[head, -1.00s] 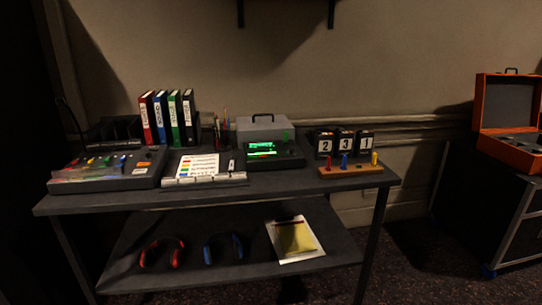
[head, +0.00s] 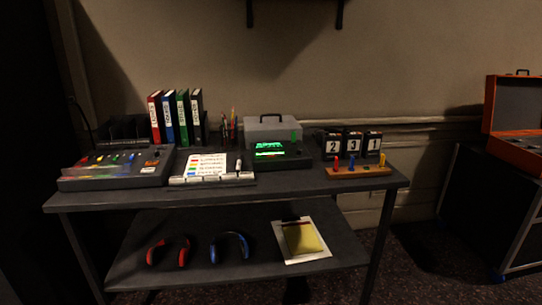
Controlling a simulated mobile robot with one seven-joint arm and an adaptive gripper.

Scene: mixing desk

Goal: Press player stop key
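The player looks to be the dark box with a lit green display (head: 270,150) near the middle of the desk. Its keys are too small and dark to tell apart, so I cannot pick out the stop key. A grey case with a handle (head: 272,130) stands directly behind it. My gripper is not in view, and no part of my arm shows near the desk.
On the dark desk (head: 300,188), a mixing console (head: 115,170) and a colour-marked sheet (head: 208,164) lie left of the player. Number blocks (head: 353,145) and a wooden peg board (head: 358,172) stand right. Binders (head: 176,117) are behind. Headphones (head: 230,246) lie on the lower shelf.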

